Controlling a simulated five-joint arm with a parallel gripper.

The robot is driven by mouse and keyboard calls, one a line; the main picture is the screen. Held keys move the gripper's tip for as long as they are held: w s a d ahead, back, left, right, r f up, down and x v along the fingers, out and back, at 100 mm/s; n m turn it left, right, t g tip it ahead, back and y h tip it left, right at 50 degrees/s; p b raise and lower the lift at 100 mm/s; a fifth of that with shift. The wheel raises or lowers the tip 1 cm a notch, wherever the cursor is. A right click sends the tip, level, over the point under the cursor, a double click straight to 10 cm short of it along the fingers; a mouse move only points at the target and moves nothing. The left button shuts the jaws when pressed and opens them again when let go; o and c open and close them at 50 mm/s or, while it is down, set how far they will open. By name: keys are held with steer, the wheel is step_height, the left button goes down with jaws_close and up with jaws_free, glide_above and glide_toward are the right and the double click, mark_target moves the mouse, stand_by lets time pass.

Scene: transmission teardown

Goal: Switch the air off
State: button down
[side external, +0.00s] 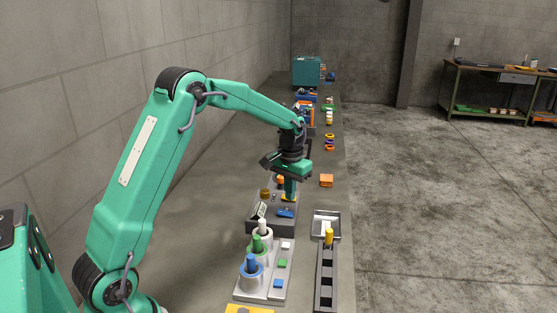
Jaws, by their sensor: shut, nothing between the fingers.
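My gripper (290,197) points down over a dark grey box (258,226) on the long bench. A small blue part (285,213), possibly a lever, sits on the box just in front of the tip. A small pale plate with dark marks (260,210) stands on the box to the left. An orange knob-like part (280,180) is just behind and left of the gripper. Which part is the air switch is too small to tell.
A grey block (275,290) with white, green and blue pegs in cups stands in front. A metal tray (318,225) and a dark slotted rail (327,280) lie to the right. The bench's left side is clear.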

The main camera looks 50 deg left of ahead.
steer(key=shift+r, duration=1.05)
steer(key=shift+s+r, duration=0.1)
steer(key=s+d+r+m+t, duration=0.1)
steer(key=s+d+r+t, duration=0.2)
steer(key=s+d+r, duration=0.7)
steer(key=s+d+m+t, duration=0.1)
steer(key=s, duration=0.7)
steer(key=s+d+r+m+t, duration=0.1)
steer(key=s+d, duration=0.1)
steer(key=s, duration=0.7)
steer(key=shift+r+t, duration=0.25)
steer(key=shift+t, duration=0.05)
